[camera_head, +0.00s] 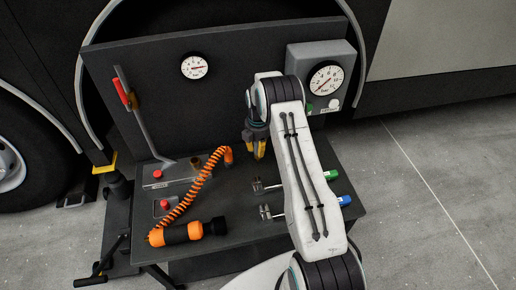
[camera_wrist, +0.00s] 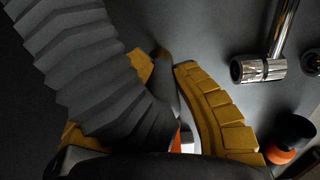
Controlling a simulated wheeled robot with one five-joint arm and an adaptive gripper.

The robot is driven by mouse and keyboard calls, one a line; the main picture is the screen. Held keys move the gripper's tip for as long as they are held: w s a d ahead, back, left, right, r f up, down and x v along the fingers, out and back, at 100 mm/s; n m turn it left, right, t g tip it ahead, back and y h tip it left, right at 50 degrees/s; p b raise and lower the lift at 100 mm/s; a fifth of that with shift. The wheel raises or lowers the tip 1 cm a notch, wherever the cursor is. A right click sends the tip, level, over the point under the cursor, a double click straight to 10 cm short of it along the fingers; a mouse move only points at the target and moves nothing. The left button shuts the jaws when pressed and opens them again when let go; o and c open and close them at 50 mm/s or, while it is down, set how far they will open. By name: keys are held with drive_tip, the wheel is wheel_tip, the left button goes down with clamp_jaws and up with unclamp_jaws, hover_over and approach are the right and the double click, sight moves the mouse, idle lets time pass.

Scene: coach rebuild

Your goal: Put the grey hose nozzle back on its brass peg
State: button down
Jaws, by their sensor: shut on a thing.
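My gripper (camera_head: 257,146) has yellow fingers and hangs over the bench in front of the dark back panel. In the wrist view, the fingers (camera_wrist: 178,95) are shut on a grey ribbed piece that I take for the grey hose nozzle (camera_wrist: 95,75). It crosses from the upper left to the lower middle and hides much of one finger. In the head view, I cannot make the nozzle out. A small brass-brown stub, likely the brass peg (camera_head: 196,162), stands on the bench to the left of my gripper. A blurred brown tip shows beyond the fingers in the wrist view; I cannot tell what it is.
An orange coiled hose (camera_head: 202,180) and an orange-black torch (camera_head: 181,232) lie on the left of the bench (camera_head: 240,235). A red-handled lever (camera_head: 122,93) stands at the back left. A gauge box (camera_head: 321,75) and chrome fittings (camera_wrist: 256,70) are on the right.

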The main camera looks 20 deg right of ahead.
drive_tip(key=shift+f+b, duration=0.55)
drive_tip(key=shift+f, duration=0.2)
drive_tip(key=c, duration=1.1)
unclamp_jaws()
drive_tip(key=shift+o, duration=0.2)
drive_tip(key=shift+r, duration=0.15)
wheel_tip(320, 180, up, 12)
drive_tip(key=shift+f, duration=0.1)
